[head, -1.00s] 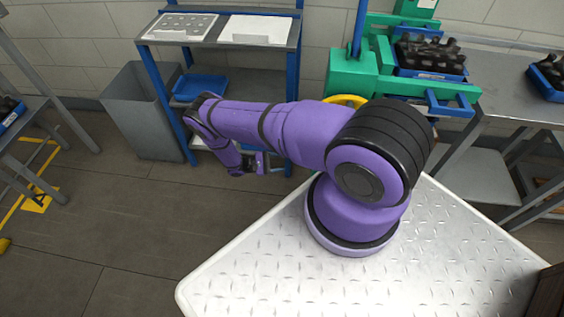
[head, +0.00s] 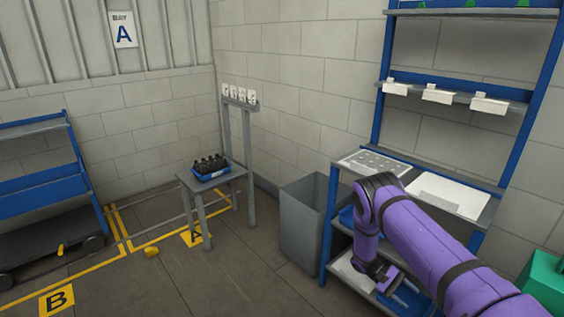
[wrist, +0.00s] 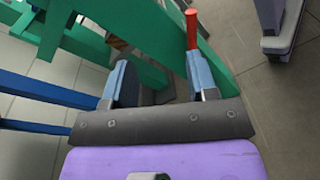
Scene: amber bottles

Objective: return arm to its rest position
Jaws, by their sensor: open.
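My purple arm reaches in from the lower right in the head view, bent down at its elbow in front of the shelf unit. My gripper (head: 384,280) hangs low beside the unit's lower shelves and looks small there. In the wrist view my gripper (wrist: 158,88) shows two blue-grey fingers standing well apart, with nothing held between them. Beyond the fingers is a green frame (wrist: 230,65). A red-tipped rod (wrist: 191,28) appears just behind the right finger; I cannot tell whether they touch.
A grey bin (head: 303,225) stands left of the shelf unit (head: 333,215). A small table (head: 205,184) holds a blue crate (head: 208,176) of dark bottles. A blue cart (head: 40,190) is at far left.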

